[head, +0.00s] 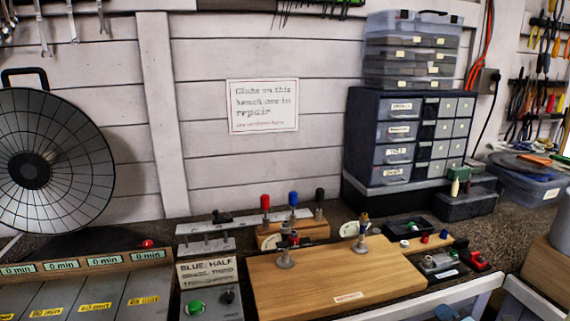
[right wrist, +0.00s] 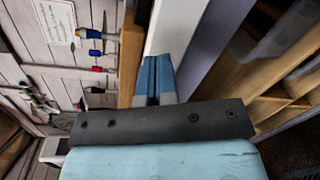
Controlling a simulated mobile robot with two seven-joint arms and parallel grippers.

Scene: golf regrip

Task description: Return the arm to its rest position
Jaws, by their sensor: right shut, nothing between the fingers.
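My right gripper (right wrist: 153,80) shows in the right wrist view, its two blue fingers close together with nothing between them. It is clear of the objects there; a pale upright surface lies beyond the fingertips. In the head view I cannot make out its fingers clearly. My left gripper shows in neither view. On the bench, a wooden board (head: 320,285) carries two metal holders, one of them the right holder (head: 361,240). A small wooden rack (head: 292,232) with red, blue and black handled tools stands behind the board.
A black drawer cabinet (head: 361,130) stands at the back right. A round fan-like disc (head: 60,160) is at the left, behind a row of timer displays (head: 104,261). A sign (head: 206,268) stands left of the board. A small dark tray (head: 409,229) sits right of it.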

